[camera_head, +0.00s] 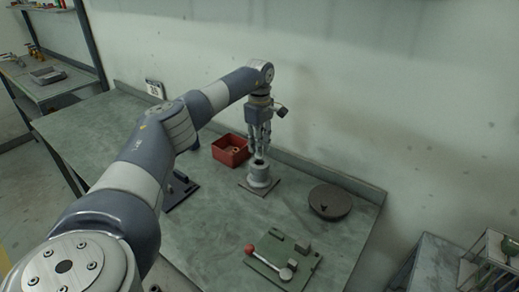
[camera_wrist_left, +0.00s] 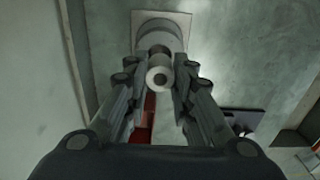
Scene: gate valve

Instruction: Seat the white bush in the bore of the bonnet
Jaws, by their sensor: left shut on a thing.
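The grey bonnet (camera_head: 259,180) stands upright on a square plate on the bench, and it shows in the wrist view (camera_wrist_left: 161,31) beyond the fingers. My left gripper (camera_head: 259,155) points down directly above the bonnet. Its fingers are shut on the pale ring-shaped white bush (camera_wrist_left: 160,77), whose hole faces the wrist camera. The bush lies in front of the bonnet's top in the wrist view; whether it touches the bore I cannot tell. In the head view the fingers mostly hide the bush. My right gripper is not in view.
A red bin (camera_head: 230,150) with small parts stands just left of the bonnet. A dark round disc (camera_head: 330,202) lies to the right. A green plate with a red-knobbed lever (camera_head: 283,262) lies nearer. A dark fixture (camera_head: 181,190) is left. The wall is close behind.

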